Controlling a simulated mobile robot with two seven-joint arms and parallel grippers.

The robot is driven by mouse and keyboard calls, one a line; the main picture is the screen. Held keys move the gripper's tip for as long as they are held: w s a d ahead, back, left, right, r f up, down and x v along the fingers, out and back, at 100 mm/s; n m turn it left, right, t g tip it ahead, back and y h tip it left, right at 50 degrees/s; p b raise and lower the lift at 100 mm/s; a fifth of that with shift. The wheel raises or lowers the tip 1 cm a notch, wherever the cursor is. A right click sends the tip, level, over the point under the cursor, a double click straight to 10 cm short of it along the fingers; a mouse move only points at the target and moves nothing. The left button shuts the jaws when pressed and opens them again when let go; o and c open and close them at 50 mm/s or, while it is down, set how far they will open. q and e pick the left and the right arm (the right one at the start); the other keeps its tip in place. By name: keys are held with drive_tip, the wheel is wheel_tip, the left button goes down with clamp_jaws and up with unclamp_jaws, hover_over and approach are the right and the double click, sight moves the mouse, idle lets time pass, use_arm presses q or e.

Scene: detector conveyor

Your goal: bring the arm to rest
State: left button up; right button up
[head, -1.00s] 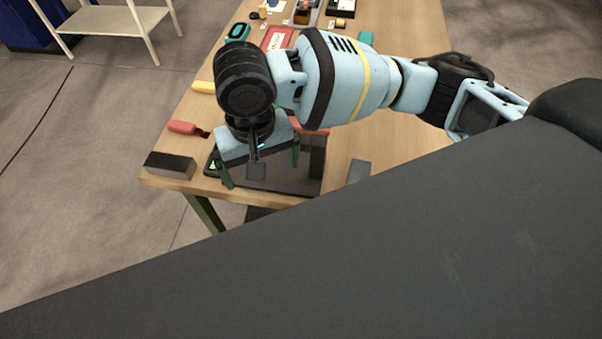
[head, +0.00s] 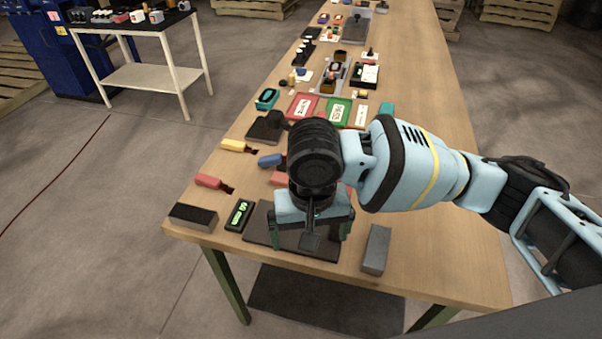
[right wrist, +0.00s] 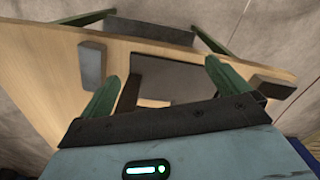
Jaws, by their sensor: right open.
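My right arm reaches in from the right in the head view, over the near end of the wooden table. My right gripper (head: 310,240) points down over a dark flat mat (head: 262,232) near the table's front edge. Its two green fingers are spread apart. In the right wrist view the open fingers (right wrist: 160,72) have nothing between them but the view of the dark mat (right wrist: 172,80). The height of the fingertips above the mat is hard to tell. My left gripper is not in view.
A black block (head: 194,217), a green-lit meter (head: 239,214) and a grey block (head: 376,249) lie around the mat. Red (head: 213,183) and yellow (head: 238,146) markers lie at the left edge. Trays (head: 338,112) and parts fill the table farther back. The table's right side is clear.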

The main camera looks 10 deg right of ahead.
drive_tip(key=s+a+f+n+y, duration=0.3)
drive_tip(key=s+a+f+y, duration=0.25)
drive_tip(key=s+f, duration=0.25)
drive_tip(key=s+d+f+h, duration=0.2)
drive_tip(key=s+d+f, duration=0.2)
drive_tip(key=s+d, duration=0.25)
drive_tip(key=s+d+f+m+t+h, duration=0.1)
drive_tip(key=s+d+f+h, duration=0.15)
drive_tip(key=s+d, duration=0.4)
drive_tip(key=s+d+f+h, duration=0.1)
drive_tip(key=s+d+f, duration=0.3)
drive_tip(key=d, duration=0.5)
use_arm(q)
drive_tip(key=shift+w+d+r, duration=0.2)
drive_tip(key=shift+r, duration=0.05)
use_arm(e)
drive_tip(key=w+a+f+t+y, duration=0.2)
drive_tip(key=w+a+f+t, duration=0.1)
drive_tip(key=w+f+t, duration=0.3)
wheel_tip(320, 180, down, 4)
drive_tip(key=shift+w+f+t, duration=0.1)
drive_tip(key=shift+w+t, duration=0.05)
drive_tip(key=shift+t, duration=0.85)
